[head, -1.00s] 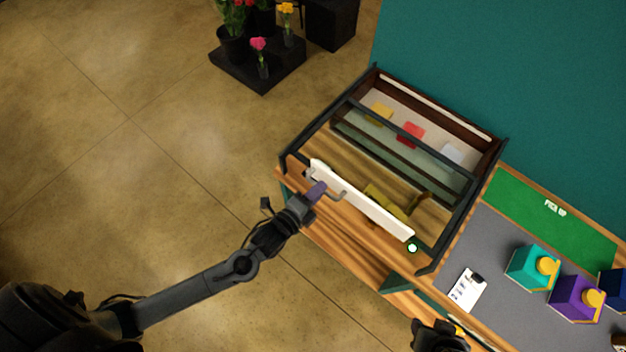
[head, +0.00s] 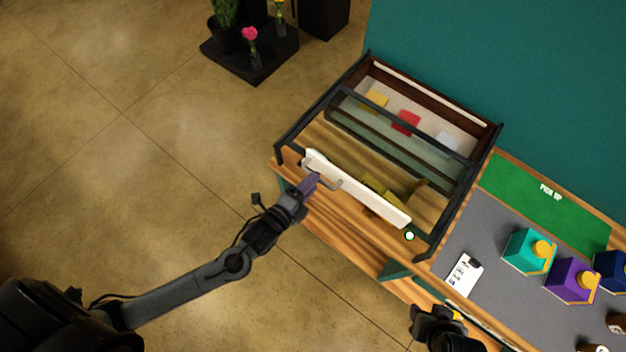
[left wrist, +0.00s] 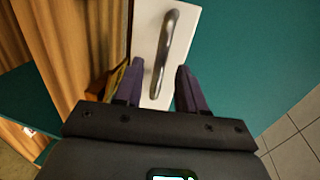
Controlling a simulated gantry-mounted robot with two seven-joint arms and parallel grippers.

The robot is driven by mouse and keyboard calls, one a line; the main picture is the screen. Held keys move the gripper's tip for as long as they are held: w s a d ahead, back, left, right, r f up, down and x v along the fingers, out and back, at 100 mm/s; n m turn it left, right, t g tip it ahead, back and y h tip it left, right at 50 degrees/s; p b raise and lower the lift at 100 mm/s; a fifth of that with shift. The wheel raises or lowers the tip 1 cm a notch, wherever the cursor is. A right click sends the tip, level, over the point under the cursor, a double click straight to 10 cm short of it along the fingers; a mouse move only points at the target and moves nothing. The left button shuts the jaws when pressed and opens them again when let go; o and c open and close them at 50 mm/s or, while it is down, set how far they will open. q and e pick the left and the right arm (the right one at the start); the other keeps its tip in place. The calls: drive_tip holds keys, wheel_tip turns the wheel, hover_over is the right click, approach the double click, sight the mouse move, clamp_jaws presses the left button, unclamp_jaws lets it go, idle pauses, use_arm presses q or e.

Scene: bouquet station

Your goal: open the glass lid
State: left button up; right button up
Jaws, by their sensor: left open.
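The glass lid (head: 405,146) is a clear pane in a dark frame on top of a wooden case. A white strip (head: 372,199) runs along the case's front edge and bears a grey metal bar handle (head: 335,185). My left gripper (head: 311,182) is at the handle's left part, in front of the strip. In the left wrist view my left gripper (left wrist: 158,82) is open, with a purple finger on each side of the curved handle (left wrist: 166,45); it does not look clamped. My right gripper (head: 437,322) is low in the head view, its fingers unclear.
Yellow, red and pale items lie under the glass. To the right, a grey counter (head: 490,235) holds a clipboard (head: 464,274), a teal box (head: 528,252) and a purple box (head: 570,283). Flowers in pots stand on a black stand (head: 250,60) behind. The floor at left is clear.

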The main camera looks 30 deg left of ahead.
use_arm(q)
drive_tip(key=b+v, duration=0.1)
drive_tip(key=v, duration=0.8)
drive_tip(key=shift+w+r, duration=0.1)
drive_tip(key=shift+w, duration=0.05)
drive_tip(key=w+a+r+n+g+y+p, duration=0.25)
drive_tip(key=r+n+p, duration=0.45)
drive_tip(key=r, duration=0.4)
drive_tip(key=s+a+f+n+g+p, duration=0.1)
drive_tip(key=s+f+n+g+p, duration=0.1)
drive_tip(key=s+n+g, duration=0.7)
drive_tip(key=shift+s+a+f+n, duration=0.4)
drive_tip(key=shift+s+f+n, duration=0.05)
drive_tip(key=shift+s+n, duration=0.6)
